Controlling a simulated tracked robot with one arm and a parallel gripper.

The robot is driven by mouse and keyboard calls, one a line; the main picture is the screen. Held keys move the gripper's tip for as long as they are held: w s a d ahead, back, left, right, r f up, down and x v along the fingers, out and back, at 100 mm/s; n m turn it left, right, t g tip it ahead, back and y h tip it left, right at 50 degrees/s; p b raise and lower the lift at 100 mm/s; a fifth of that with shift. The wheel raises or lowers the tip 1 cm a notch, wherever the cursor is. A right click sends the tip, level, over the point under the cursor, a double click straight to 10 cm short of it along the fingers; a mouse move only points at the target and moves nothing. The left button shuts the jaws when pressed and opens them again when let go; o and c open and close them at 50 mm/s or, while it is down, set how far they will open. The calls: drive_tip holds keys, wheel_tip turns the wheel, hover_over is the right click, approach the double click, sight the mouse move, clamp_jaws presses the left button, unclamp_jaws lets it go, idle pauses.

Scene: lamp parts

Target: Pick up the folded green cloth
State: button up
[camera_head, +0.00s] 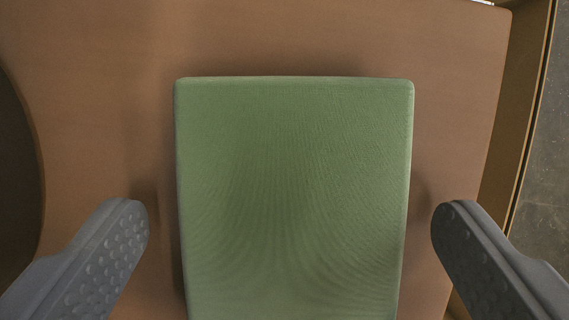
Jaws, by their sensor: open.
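The folded green cloth (295,190) lies flat on a brown surface (100,80) in the middle of the head camera view. It looks like a thick block with rounded corners, and its near end runs out of the bottom of the picture. My gripper (291,225) is open, with one grey finger to the left of the cloth and one to the right. A gap shows between each fingertip and the cloth's sides. I cannot tell how high the fingertips are above the surface.
A dark rounded shape (15,180) shows at the left edge. The brown surface ends on the right, beside a wooden edge (525,120) with grey floor (552,170) beyond it. The surface behind the cloth is clear.

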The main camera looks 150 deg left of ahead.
sight(291, 202)
drive_tip(key=shift+f, duration=0.25)
idle(0.3)
drive_tip(key=shift+c, duration=0.6)
drive_tip(key=c, duration=0.9)
drive_tip(key=shift+w, duration=0.1)
drive_tip(key=shift+c, duration=0.2)
drive_tip(key=shift+r+p, duration=0.55)
drive_tip(key=shift+r, duration=1.4)
drive_tip(key=s+d, duration=0.2)
drive_tip(key=s, duration=0.5)
drive_tip(key=s+d+r+p, duration=0.1)
drive_tip(key=s+d, duration=0.2)
drive_tip(key=s, duration=0.5)
drive_tip(key=shift+d+r, duration=0.15)
drive_tip(key=shift+r, duration=0.05)
